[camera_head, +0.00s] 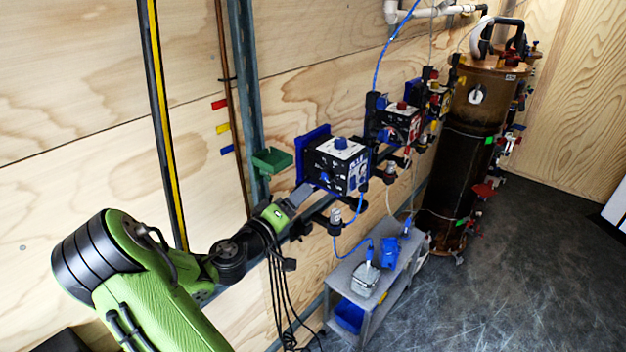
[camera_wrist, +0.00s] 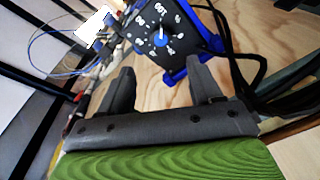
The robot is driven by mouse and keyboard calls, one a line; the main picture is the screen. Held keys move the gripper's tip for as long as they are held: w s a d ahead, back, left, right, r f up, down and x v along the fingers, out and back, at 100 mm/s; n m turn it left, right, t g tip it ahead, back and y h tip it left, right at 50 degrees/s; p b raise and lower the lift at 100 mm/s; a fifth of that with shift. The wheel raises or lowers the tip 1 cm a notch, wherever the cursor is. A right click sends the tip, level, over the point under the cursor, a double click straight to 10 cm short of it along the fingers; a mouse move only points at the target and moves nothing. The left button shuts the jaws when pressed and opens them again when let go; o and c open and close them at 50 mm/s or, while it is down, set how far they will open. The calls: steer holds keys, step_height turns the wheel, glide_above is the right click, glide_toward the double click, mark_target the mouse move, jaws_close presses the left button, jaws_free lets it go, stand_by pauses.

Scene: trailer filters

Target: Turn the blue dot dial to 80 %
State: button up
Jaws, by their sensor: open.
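A black-and-white box with blue trim (camera_head: 335,168) is mounted by the wooden wall. It has a blue knob (camera_head: 341,143) on top and another on its front-left face (camera_head: 325,178). In the wrist view a round blue dial (camera_wrist: 160,38) with a white pointer line sits on a black face with white scale markings. The line points roughly up in the picture; the exact reading is too small to tell. My gripper (camera_wrist: 160,82) is open and empty, its fingers short of the dial and apart from it. In the head view my gripper (camera_head: 296,197) is just left of the box.
More boxes with red (camera_head: 402,105) and yellow knobs stand farther along the rail. A tall brown cylinder (camera_head: 468,140) stands beyond them. A grey bench (camera_head: 350,290) is below, and a green holder (camera_head: 272,160) is on the wall. Floor is clear at right.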

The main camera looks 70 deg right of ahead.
mark_target(324, 177)
steer(key=p+x, duration=0.1)
steer(key=x, duration=0.9)
steer(key=shift+d, duration=0.25)
steer(key=c, duration=1)
steer(key=shift+c, duration=0.2)
steer(key=shift+n+p, duration=0.3)
steer(key=shift+p, duration=0.2)
steer(key=n+p, duration=0.4)
steer(key=shift+r+n+y, duration=0.15)
steer(key=shift+n+y, duration=0.15)
steer(key=n+p, duration=0.4)
steer(key=shift+w+n+y, duration=0.1)
steer(key=shift+n+y, duration=0.2)
steer(key=shift+f+g+p, duration=0.25)
steer(key=shift+g+p, duration=0.05)
